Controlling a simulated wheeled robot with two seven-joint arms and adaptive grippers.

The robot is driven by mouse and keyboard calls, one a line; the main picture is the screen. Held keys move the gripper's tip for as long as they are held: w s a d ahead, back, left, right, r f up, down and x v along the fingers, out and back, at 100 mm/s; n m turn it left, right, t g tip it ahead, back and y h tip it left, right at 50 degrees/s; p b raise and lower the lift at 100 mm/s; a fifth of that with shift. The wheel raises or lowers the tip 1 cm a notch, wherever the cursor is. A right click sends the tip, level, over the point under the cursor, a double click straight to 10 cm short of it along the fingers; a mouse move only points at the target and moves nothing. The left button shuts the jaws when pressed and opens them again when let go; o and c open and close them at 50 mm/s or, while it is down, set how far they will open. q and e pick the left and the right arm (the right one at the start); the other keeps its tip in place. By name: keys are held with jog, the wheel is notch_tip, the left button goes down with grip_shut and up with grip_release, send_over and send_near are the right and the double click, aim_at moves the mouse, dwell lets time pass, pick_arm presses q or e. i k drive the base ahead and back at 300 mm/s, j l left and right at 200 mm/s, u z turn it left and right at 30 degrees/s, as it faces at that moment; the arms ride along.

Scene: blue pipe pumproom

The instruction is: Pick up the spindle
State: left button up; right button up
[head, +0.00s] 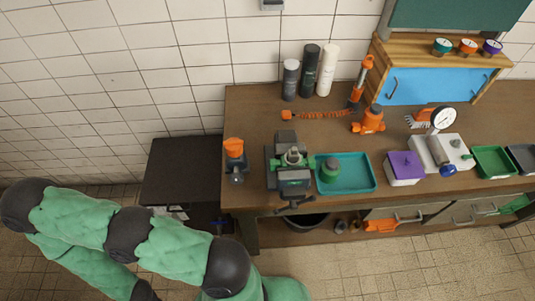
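I cannot tell for certain which thing is the spindle. A dark green round part with a raised knob (330,170) stands in a teal tray (362,178) on the workbench. Just left of the tray, a grey vise (292,180) holds a small metal fitting (292,157) with a green part at its side. An orange-topped grey piece (235,160) stands at the bench's left end. A green and black arm of mine crosses the lower left, below the bench. Neither gripper is in view.
The wooden workbench (270,110) also holds three cylinders (309,73), an orange jack (371,120), a coiled orange hose (320,114), a purple-lidded box (404,167) and a gauge assembly (440,148). A blue-fronted cabinet (435,86) stands behind. A dark low table (180,170) is left of the bench.

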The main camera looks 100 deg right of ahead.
aim_at(293, 153)
jog(key=i+z, duration=0.15)
jog(key=z, duration=0.3)
jog(key=i+j+z, duration=0.1)
jog(key=z, duration=0.3)
